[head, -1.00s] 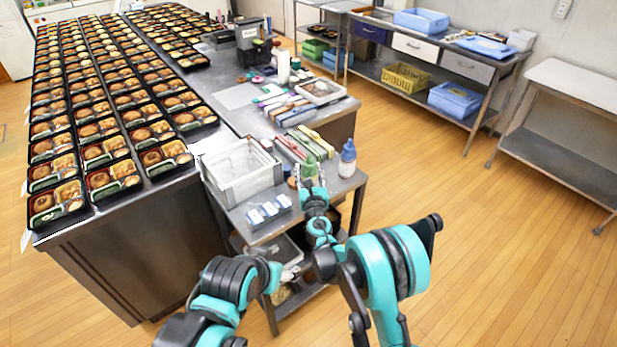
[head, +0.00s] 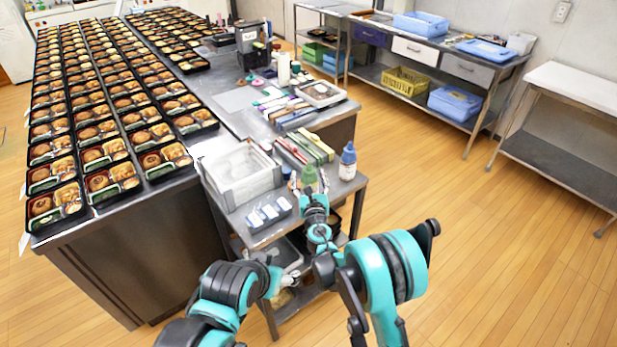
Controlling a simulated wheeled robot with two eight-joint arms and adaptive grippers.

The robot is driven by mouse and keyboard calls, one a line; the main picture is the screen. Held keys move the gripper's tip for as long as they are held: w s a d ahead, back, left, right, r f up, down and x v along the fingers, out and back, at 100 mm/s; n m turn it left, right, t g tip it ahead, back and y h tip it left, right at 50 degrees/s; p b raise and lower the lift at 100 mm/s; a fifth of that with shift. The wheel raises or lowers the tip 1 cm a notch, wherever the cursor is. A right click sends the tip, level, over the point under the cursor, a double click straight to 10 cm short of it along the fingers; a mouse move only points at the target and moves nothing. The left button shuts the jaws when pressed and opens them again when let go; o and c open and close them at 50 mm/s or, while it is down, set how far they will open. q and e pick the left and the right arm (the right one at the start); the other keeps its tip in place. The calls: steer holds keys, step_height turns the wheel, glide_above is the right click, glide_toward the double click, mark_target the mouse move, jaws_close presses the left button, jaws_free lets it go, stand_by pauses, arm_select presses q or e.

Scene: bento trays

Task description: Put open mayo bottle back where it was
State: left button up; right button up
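A green-topped bottle (head: 309,174) stands at the front of the steel cart top (head: 262,236). My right gripper (head: 313,194) is right at its near side and hides its lower part; I cannot tell whether the fingers are closed on it. I cannot tell from labels which bottle is the mayo. My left gripper (head: 289,279) is low, by the cart's lower shelf; its fingers are too small to read.
A clear bin (head: 240,172) and a grey tray of white-and-blue packs (head: 268,212) stand left of the green-topped bottle. Long coloured boxes (head: 304,148) lie behind it. Rows of bento trays (head: 108,180) fill the left table.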

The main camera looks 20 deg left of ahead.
steer(key=v, duration=1.2)
steer(key=w+d+r+m+h, duration=0.2)
steer(key=d+r+m+h, duration=0.45)
steer(key=d+m, duration=0.65)
steer(key=s+d+r+m+g+h, duration=0.1)
steer(key=s+d+r+m+g, duration=0.15)
steer(key=d+m, duration=0.35)
steer(key=s+d+r+m+g+h, duration=0.1)
steer(key=s+d+r+m, duration=0.2)
steer(key=d, duration=0.5)
steer(key=s+d+f+m+g+y, duration=0.1)
steer(key=s+d+f+m+g, duration=0.2)
steer(key=s+m, duration=0.6)
steer(key=s+d+f+m+g+y, duration=0.1)
steer(key=s+d+f+m+g, duration=0.1)
steer(key=s+m, duration=0.7)
steer(key=s+d+g, duration=0.1)
steer(key=s, duration=0.4)
steer(key=shift+s+d+f, duration=0.15)
steer(key=shift+s+f, duration=0.1)
steer(key=shift+f, duration=0.15)
